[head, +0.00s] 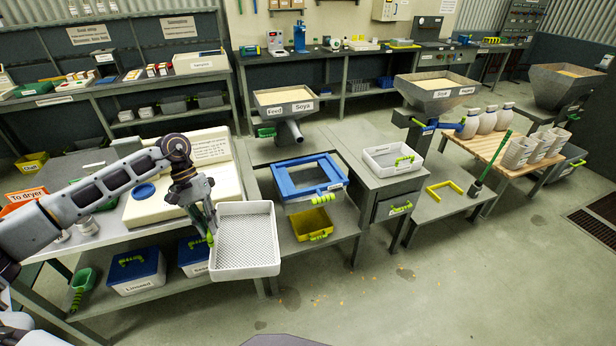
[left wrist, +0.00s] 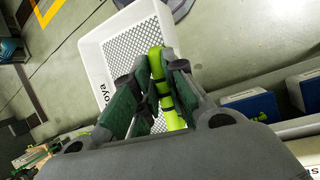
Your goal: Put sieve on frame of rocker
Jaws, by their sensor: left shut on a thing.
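The white sieve (head: 246,243) with a mesh bottom hangs in the air in front of the benches, in the lower middle of the head view. My left gripper (head: 210,232) is at its left side, shut on its green handle. In the left wrist view the fingers (left wrist: 157,88) close around the bright green handle, and the sieve (left wrist: 95,60) shows beyond with a partly hidden "Soya" label. The blue rocker frame (head: 336,185) stands on a grey bench, right of and behind the sieve, with a green handle at its front. My right gripper is not in view.
A yellow bin (head: 312,226) sits on the shelf below the rocker. The Soya hopper (head: 284,101) stands behind it. A second white tray (head: 375,163) with green handles is on the bench to the right. Blue-lidded boxes (head: 135,272) sit on the lower left shelf. The front floor is open.

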